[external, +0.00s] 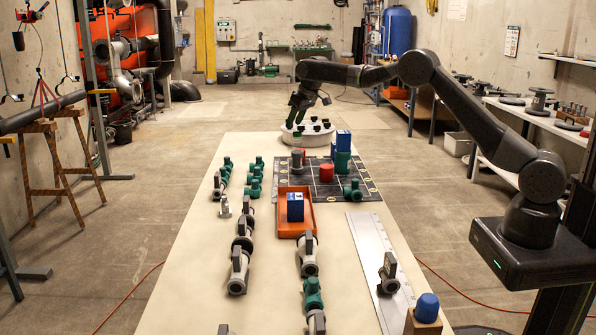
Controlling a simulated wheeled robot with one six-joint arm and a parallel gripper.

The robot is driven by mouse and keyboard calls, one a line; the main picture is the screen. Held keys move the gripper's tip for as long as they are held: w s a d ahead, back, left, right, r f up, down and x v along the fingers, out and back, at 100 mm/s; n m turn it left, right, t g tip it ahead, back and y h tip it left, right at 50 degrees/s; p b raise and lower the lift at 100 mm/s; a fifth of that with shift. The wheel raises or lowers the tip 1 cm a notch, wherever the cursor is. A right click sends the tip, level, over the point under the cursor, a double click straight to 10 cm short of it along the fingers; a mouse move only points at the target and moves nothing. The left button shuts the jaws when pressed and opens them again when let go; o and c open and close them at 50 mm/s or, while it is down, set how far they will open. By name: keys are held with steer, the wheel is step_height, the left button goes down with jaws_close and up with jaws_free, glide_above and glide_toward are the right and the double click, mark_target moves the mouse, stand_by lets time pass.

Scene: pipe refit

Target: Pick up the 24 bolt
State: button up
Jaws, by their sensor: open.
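My gripper (294,120) hangs at the far end of the long table, pointing down at the left part of a round white holder (312,141). Several small dark pieces (326,124) stand on this holder; they may be bolts, but they are too small to tell, and no number 24 can be read. My gripper is open, and I see nothing held in it. The gap between its fingertips and the pieces below is too small to judge, and the arm hides part of this spot.
Grey-black valves (308,255) and green fittings (313,293) stand along the table. A metal plate (372,245) lies right.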

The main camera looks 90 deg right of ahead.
steer(key=w+a+f+n+t+b, duration=0.1)
steer(key=w+a+f+b, duration=0.15)
steer(key=w+a, duration=0.85)
steer(key=n+t+y+b, duration=0.1)
steer(key=n+y+b, duration=0.1)
glide_toward(227, 200)
steer(key=shift+w+d+p+x, duration=0.15)
steer(key=shift+p+x, duration=0.55)
steer(key=shift+x, duration=1.5)
steer(key=shift+w+d+p+x, duration=0.1)
steer(key=shift+p+x, duration=0.6)
steer(key=shift+x, duration=1.5)
steer(key=shift+r, duration=0.2)
steer(key=c, duration=1)
jaws_close()
steer(key=shift+r, duration=0.15)
